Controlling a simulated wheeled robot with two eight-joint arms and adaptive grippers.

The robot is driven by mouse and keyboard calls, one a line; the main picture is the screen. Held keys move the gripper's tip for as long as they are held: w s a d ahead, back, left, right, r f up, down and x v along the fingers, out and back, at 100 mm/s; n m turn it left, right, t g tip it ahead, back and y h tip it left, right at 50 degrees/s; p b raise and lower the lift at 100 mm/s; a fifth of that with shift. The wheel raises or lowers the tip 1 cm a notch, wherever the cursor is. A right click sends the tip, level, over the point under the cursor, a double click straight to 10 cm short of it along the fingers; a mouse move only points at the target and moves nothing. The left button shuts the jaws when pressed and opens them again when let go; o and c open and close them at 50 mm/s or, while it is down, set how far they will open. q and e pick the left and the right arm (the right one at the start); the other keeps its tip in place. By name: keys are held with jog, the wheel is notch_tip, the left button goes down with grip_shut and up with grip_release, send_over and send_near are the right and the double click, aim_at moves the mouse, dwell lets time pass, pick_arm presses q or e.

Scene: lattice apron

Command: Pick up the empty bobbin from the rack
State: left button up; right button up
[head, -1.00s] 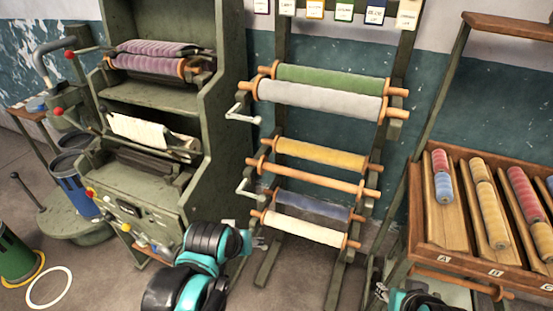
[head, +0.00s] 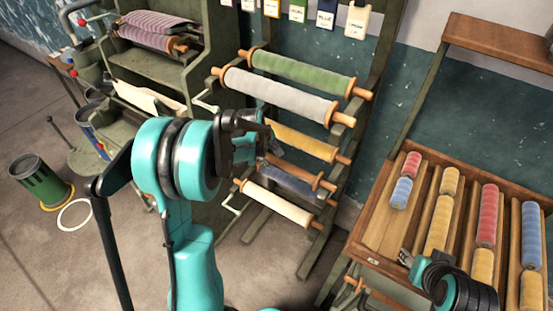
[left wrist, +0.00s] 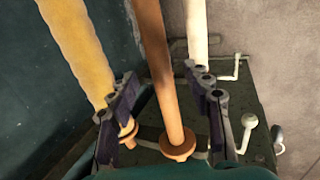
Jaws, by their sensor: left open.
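The empty bobbin (head: 300,173) is a bare wooden rod with a disc near its end, lying across the rack between the yellow roll (head: 305,141) and the blue roll (head: 292,182). My left gripper (head: 262,145) hides its left part in the head view. In the left wrist view, the bare bobbin (left wrist: 154,45) runs between the two open fingers of my left gripper (left wrist: 163,95), with its disc near the palm. The fingers stand apart on either side of it. My right gripper (head: 407,259) is beside the tray at lower right; its jaws are too small to judge.
Green (head: 300,73) and grey (head: 280,95) rolls sit higher on the rack, a cream roll (head: 277,202) lower. The yellow roll (left wrist: 75,45) is close to the left finger. A wooden tray (head: 378,262) of coloured spools stands right; a green machine (head: 150,68) stands left.

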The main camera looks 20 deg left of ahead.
aim_at(274, 159)
pick_arm(q)
jog(key=b+x, duration=0.1)
jog(key=x, duration=0.4)
jog(key=shift+d+f+b, duration=0.2)
jog(key=shift+f+b, duration=0.05)
jog(key=shift+b, duration=0.1)
jog(key=shift+r, duration=0.15)
jog(key=shift+c, duration=0.9)
grip_shut()
